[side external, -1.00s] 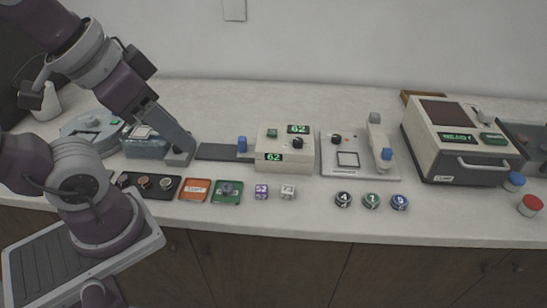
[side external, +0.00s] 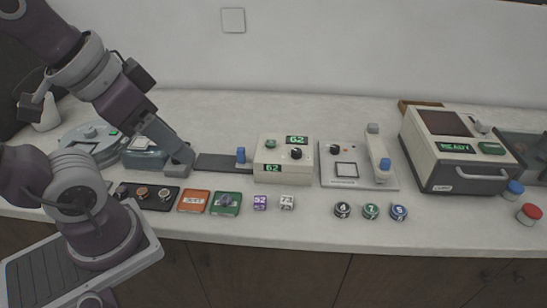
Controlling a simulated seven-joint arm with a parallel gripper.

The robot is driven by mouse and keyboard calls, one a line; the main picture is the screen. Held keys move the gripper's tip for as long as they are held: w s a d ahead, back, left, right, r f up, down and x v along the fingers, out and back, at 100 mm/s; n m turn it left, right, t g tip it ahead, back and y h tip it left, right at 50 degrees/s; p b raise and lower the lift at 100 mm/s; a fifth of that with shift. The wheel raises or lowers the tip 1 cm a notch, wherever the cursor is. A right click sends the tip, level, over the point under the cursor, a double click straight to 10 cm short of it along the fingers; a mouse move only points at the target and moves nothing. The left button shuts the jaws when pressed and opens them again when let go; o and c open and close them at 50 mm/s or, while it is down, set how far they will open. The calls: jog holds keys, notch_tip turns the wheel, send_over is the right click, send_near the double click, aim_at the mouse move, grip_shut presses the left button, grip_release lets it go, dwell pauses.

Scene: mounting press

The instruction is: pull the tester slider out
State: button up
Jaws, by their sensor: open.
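The tester (side external: 270,152) is a cream box with a knob and green displays that read 62. A dark flat slider track (side external: 216,163) extends from its left side, with an upright blue handle (side external: 241,156) on it close to the box. My gripper (side external: 178,168) is low over the counter just left of the track's left end, a short way left of the blue handle. It is open, and nothing shows between its fingers. The fingertips are small here, and I cannot tell whether they touch anything.
Behind my gripper is a bluish box (side external: 143,158). In front lie a black tray (side external: 172,200), an orange tile (side external: 193,201), a green tile (side external: 226,204) and small dice. A flat device with a lever (side external: 359,172) and the press (side external: 455,150), showing READY, stand right.

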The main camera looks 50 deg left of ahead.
dwell(0.3)
jog(key=shift+w, duration=0.15)
jog(key=shift+c, duration=0.6)
jog(key=n+g, duration=0.6)
jog(key=n, duration=0.3)
send_over(240, 149)
notch_tip(240, 149, down, 18)
jog(key=shift+d+r, duration=0.15)
jog(key=shift+r, duration=0.05)
notch_tip(240, 149, down, 7)
jog(key=shift+w, duration=0.1)
jog(key=shift+f, duration=0.35)
